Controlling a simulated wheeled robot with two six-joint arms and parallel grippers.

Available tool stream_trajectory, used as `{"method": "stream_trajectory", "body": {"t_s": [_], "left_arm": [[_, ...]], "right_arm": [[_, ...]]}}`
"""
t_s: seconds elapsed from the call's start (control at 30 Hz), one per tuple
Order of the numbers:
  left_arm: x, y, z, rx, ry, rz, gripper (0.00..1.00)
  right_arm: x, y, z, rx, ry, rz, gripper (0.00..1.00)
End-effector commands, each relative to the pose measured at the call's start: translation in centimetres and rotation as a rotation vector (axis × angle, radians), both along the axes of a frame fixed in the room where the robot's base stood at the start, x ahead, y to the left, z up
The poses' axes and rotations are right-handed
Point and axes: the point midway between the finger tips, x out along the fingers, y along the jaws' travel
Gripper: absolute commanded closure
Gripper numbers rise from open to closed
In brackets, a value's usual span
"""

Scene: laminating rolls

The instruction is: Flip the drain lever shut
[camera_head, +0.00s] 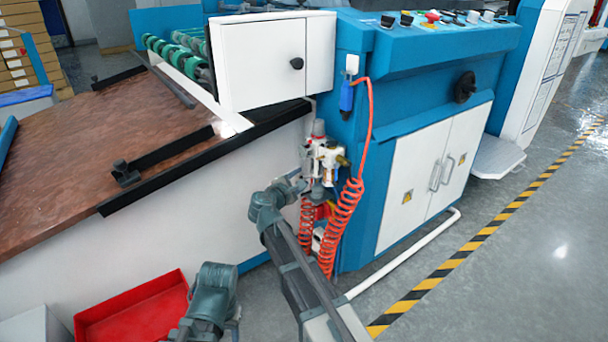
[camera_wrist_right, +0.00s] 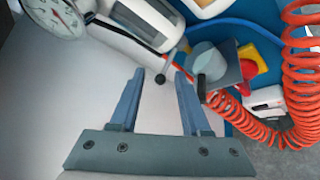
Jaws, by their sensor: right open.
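The drain lever (camera_wrist_right: 168,68) is a thin grey handle with a dark round tip in the right wrist view. It angles down from beside the pale air-unit bowl (camera_wrist_right: 150,20). My right gripper (camera_wrist_right: 159,72) is open, and the lever's dark tip shows between its two blue-grey fingertips; I cannot tell whether either finger touches it. In the head view my right gripper (camera_head: 294,186) is at the air unit (camera_head: 324,160) on the machine's side, and the lever is too small to make out. My left arm shows low in that view, but its gripper does not.
Coiled orange hoses (camera_head: 343,228) hang beside the air unit; the coil (camera_wrist_right: 300,75) is right of my fingers. A round gauge (camera_wrist_right: 55,15) is at upper left. A red tray (camera_head: 135,308) lies at lower left. Open floor (camera_head: 530,260) is right of the white-doored cabinet (camera_head: 432,180).

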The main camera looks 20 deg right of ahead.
Motion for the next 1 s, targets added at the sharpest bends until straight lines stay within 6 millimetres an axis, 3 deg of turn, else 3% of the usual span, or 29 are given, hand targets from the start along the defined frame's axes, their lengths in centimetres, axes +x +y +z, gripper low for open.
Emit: {"method": "stream_trajectory", "body": {"t_s": [0.1, 0.4, 0.63, 1.0], "left_arm": [[0.0, 0.0, 0.9, 0.0, 0.0, 0.0, 0.5], [0.0, 0.0, 1.9, 0.0, 0.0, 0.0, 0.5], [0.0, 0.0, 2.1, 0.0, 0.001, 0.0, 0.5], [0.0, 0.0, 2.1, 0.0, 0.001, 0.0, 0.5]], "right_arm": [[-2.5, 1.9, 0.9, 0.0, 0.0, 0.002, 0.53], [-6.1, 5.2, 1.9, 0.0, 0.0, 0.002, 0.53], [-7.1, 6.1, 2.1, 0.0, 0.0, 0.0, 0.53], [-7.4, 5.9, 1.8, 0.016, 0.001, -0.008, 0.53]]}}
